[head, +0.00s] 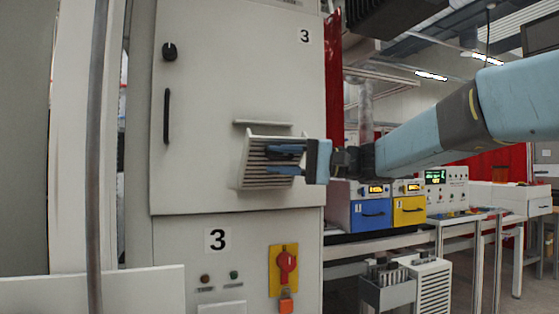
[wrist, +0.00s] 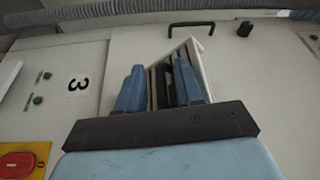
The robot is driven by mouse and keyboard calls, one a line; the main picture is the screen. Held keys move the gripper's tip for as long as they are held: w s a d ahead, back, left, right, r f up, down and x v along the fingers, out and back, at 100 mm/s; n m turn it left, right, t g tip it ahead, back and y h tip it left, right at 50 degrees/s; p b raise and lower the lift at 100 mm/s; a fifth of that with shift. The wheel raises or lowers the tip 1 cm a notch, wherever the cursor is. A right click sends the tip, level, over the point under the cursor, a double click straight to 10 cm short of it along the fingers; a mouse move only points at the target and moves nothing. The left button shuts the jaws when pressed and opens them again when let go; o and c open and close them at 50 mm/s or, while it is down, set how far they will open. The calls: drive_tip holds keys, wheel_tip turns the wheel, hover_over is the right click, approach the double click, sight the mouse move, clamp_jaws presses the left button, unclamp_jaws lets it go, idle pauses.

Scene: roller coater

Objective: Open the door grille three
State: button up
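The door grille (head: 248,165) is a pale slatted panel on the grey cabinet door marked 3 (head: 200,90). It looks tilted out from the door face, below a thin ledge (head: 263,123). In the wrist view the grille (wrist: 197,62) shows beyond my fingers, its pale edge slanting away from the door. My gripper (head: 270,160) is at the grille, its two blue fingers lying over the slats. In the wrist view my gripper (wrist: 159,68) has its fingers apart, with dark slats between and behind them. Whether the fingers touch the grille is hard to tell.
The door has a black handle (head: 167,116) and a black knob (head: 169,51). Below are a red rotary switch (head: 287,262) on yellow and small buttons (head: 234,274). Blue and yellow boxes (head: 371,212) stand on a bench to the right. A grey vertical pipe (head: 95,150) is at left.

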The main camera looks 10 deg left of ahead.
clamp_jaws()
idle(0.4)
